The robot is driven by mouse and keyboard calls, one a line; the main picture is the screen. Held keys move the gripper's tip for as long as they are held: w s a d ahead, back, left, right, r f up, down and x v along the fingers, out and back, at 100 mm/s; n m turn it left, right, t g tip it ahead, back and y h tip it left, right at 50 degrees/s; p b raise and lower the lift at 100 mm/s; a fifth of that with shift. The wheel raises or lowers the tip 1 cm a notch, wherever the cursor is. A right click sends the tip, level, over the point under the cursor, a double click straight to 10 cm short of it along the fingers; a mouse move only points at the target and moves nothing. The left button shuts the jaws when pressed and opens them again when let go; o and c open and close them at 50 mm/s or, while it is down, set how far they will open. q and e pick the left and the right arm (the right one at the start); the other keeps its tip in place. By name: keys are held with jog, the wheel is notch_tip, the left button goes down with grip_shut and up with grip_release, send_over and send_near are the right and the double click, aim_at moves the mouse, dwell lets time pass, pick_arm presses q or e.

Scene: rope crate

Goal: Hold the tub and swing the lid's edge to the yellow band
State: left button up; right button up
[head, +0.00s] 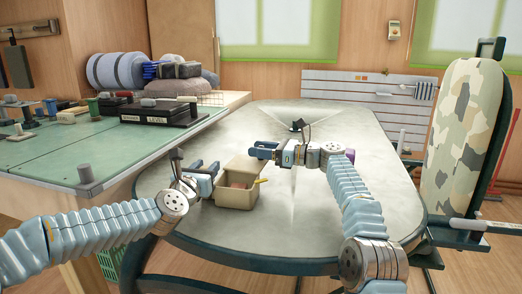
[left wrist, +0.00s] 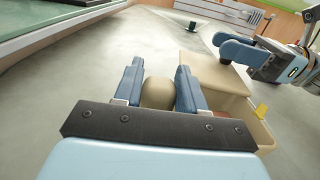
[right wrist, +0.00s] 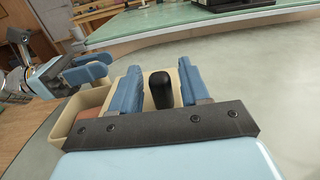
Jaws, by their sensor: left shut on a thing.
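The tan tub (head: 236,198) stands on the grey table, with something reddish inside. It also shows in the left wrist view (left wrist: 238,111). Its tan lid (head: 240,169) stands raised at the far side. A yellow band (head: 261,181) is at the tub's right rim, and in the left wrist view (left wrist: 261,111). My left gripper (head: 208,176) is at the tub's left side, shut on a rounded tan grip (left wrist: 157,93). My right gripper (head: 258,149) is above and behind the tub, its open fingers on either side of a black knob (right wrist: 160,90), small gaps showing.
The grey table (head: 330,220) is clear in front and to the right of the tub. A green-topped bench (head: 75,155) with tools and a black case (head: 160,113) is at the left. A camouflage-patterned board (head: 470,130) stands at the right. A small dark object (head: 297,125) is behind my right gripper.

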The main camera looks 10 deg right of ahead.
pick_arm(q)
jog(key=shift+f, duration=0.1)
pick_arm(e)
grip_shut()
jog(key=shift+d, duration=0.1)
pick_arm(q)
jog(key=shift+a, duration=0.1)
pick_arm(e)
jog(key=shift+w+d+r+m+t, duration=0.1)
jog(key=shift+d+r+m+t, duration=0.05)
jog(key=shift+d+m+t, duration=0.15)
jog(key=shift+d, duration=0.1)
